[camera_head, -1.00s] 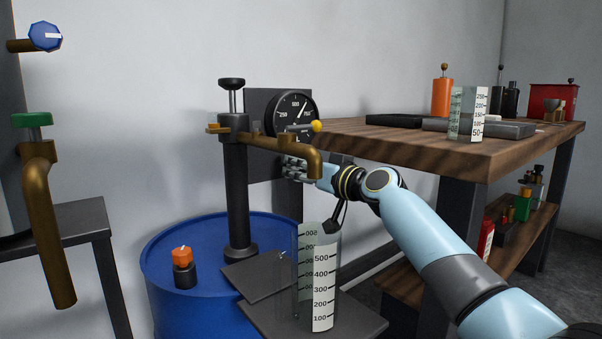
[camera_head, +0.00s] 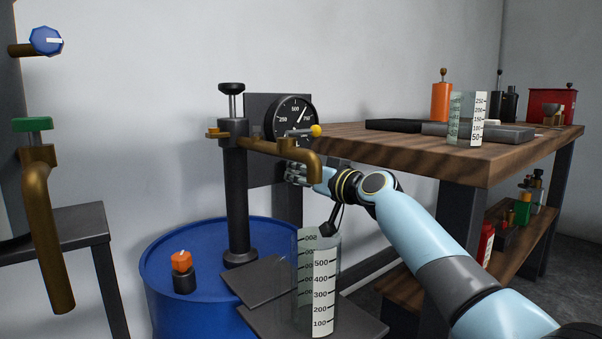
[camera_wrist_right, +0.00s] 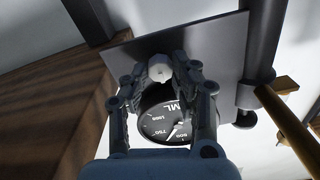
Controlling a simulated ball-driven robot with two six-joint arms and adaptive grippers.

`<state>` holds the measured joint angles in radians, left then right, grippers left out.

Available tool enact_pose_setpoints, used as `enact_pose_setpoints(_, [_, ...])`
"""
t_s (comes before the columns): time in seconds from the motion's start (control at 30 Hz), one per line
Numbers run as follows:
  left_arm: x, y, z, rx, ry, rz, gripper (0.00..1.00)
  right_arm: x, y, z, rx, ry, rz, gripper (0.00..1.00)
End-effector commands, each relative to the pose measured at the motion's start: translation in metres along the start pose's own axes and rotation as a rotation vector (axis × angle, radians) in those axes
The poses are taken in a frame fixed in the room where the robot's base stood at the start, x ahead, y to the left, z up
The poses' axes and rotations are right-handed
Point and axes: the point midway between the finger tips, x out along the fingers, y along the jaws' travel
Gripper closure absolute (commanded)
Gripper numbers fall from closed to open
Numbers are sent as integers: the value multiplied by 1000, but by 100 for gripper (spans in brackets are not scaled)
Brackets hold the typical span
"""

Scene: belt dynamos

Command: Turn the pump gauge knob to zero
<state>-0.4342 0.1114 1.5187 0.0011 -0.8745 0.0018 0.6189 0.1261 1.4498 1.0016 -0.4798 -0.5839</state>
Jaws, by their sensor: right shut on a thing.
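The pump gauge (camera_head: 291,120) is a round black dial on a dark plate above the blue drum. Its white needle points up and right, between the 500 and 750 marks. In the right wrist view the dial (camera_wrist_right: 165,122) shows between my fingers. The pale gauge knob (camera_wrist_right: 160,67) is between my right fingertips (camera_wrist_right: 160,72), at the plate below the dial. My right gripper (camera_head: 300,172) is shut on it. In the head view the brass spout hides the knob and part of the gripper. My left gripper is not in view.
The brass spout (camera_head: 285,152) with its yellow-tipped lever crosses in front of the gauge. A glass measuring cylinder (camera_head: 318,285) stands below the spout. The wooden workbench (camera_head: 440,150) is close to my right arm. An orange knob (camera_head: 181,261) sits on the blue drum (camera_head: 205,310).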

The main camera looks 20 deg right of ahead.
Motion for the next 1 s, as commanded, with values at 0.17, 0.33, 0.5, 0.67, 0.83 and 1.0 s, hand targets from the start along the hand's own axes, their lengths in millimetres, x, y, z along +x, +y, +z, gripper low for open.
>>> enact_pose_setpoints(0.17, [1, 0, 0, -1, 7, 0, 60, 0, 0, 0, 59, 0, 0, 100])
enact_pose_setpoints(0.33, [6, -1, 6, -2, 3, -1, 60, 0, 0, -1, 171, 0, 0, 100])
enact_pose_setpoints(0.5, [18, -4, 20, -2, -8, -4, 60, 0, 0, -2, 322, 0, 0, 100])
enact_pose_setpoints(0.67, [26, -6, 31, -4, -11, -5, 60, 0, 0, -2, 474, 1, 0, 100])
enact_pose_setpoints(0.83, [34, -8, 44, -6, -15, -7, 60, 0, 0, -2, 637, 0, 0, 100])
enact_pose_setpoints(1.0, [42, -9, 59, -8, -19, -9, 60, 0, 0, -2, 798, 1, 0, 100])
